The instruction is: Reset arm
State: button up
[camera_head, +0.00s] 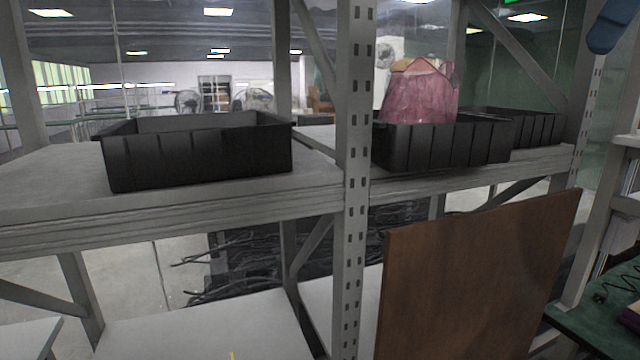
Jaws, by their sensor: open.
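My gripper is not in view, and no part of my arm can be made out for sure. A black bin (200,160) stands on the upper shelf at the left, and no contents show above its rim. A second black bin (440,145) stands on the upper shelf right of the post. A pinkish-red, bag-like thing (420,95) rises above that bin's rim; its lower part is hidden by the bin wall. Another dark bin (535,127) sits behind it at the right.
A grey metal post (354,200) divides the rack. A brown board (470,275) stands upright in front of the lower right. The lower shelf (205,330) looks bare. A green-topped surface (600,325) is at the bottom right. A blue object (610,25) is at the top right.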

jog(key=w+d+f+n+h, duration=0.2)
jog(key=d+f+n+h, duration=0.2)
jog(key=d+f+h, duration=1.2)
notch_tip(320, 180, down, 16)
jog(key=s+n+t, duration=0.3)
jog(key=n+t, duration=0.3)
jog(key=n, duration=0.4)
jog(key=s+a+f+n+t+y+b, duration=0.1)
jog(key=s+a+f+n+t+y, duration=0.65)
jog(key=s+a+f+n, duration=0.8)
jog(key=s+a+y, duration=0.2)
jog(key=s+a, duration=0.3)
jog(key=s, duration=0.3)
jog(key=s+a+m+g+y, duration=0.1)
jog(key=s+a, duration=0.4)
jog(key=s, duration=0.3)
jog(key=s+a+m+g+y, duration=0.1)
jog(key=s+a, duration=0.3)
jog(key=s, duration=0.4)
jog(key=shift+s+a+f+y, duration=0.2)
jog(key=shift+a+y, duration=0.2)
jog(key=shift+y, duration=0.45)
